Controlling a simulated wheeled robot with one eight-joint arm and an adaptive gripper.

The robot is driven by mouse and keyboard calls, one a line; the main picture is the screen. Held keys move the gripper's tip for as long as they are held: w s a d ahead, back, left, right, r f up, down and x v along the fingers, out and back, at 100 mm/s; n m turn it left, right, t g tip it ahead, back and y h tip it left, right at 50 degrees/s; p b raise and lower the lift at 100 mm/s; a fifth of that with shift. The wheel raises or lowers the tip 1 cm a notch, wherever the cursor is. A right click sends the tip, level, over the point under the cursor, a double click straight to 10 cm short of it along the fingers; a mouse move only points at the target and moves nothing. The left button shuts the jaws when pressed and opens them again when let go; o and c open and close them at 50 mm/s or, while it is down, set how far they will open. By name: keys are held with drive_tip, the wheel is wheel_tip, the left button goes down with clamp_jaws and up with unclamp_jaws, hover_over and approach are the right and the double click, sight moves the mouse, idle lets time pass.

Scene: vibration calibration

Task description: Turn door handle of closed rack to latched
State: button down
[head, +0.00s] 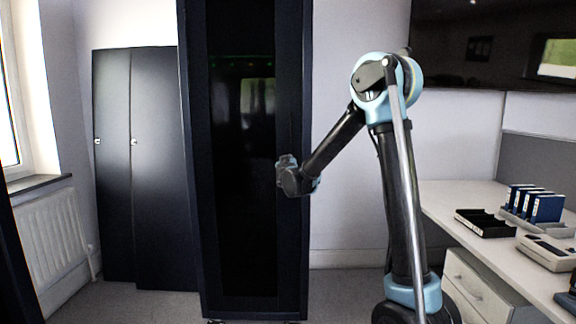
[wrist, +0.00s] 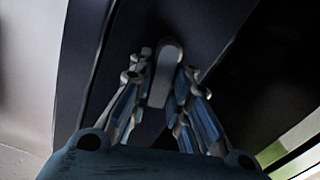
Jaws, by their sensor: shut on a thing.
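The tall black rack (head: 200,150) stands in the middle of the head view with its dark glass door (head: 243,200) closed against the frame. My arm reaches from the right to the door's right edge, where my gripper hides the handle in the head view. In the wrist view the handle (wrist: 166,70) is a light grey bar with a rounded end, on the dark door frame. My gripper (wrist: 163,88) has one finger on each side of the handle and is shut on it. The handle's latch position cannot be told.
Dark cabinets (head: 150,165) stand left of the rack, near a radiator (head: 52,235) and window. At right is a desk (head: 475,235) with blue binders (head: 533,205), a black tray (head: 485,223) and drawers (head: 475,290). The floor between rack and desk shows some free room.

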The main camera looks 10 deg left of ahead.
drive_tip(key=n, duration=0.3)
drive_tip(key=shift+a+n, duration=0.15)
drive_tip(key=shift+n, duration=0.25)
drive_tip(key=n, duration=0.3)
drive_tip(key=shift+a+f+n, duration=0.15)
drive_tip(key=shift+f+n, duration=0.05)
drive_tip(key=shift+n, duration=0.1)
drive_tip(key=n, duration=0.4)
drive_tip(key=shift+s+a+f, duration=0.1)
drive_tip(key=shift+a+f, duration=0.05)
drive_tip(key=shift+f, duration=0.05)
drive_tip(key=shift+f+n, duration=0.15)
drive_tip(key=shift+n, duration=1.75)
drive_tip(key=c, duration=1.5)
unclamp_jaws()
drive_tip(key=shift+f, duration=0.1)
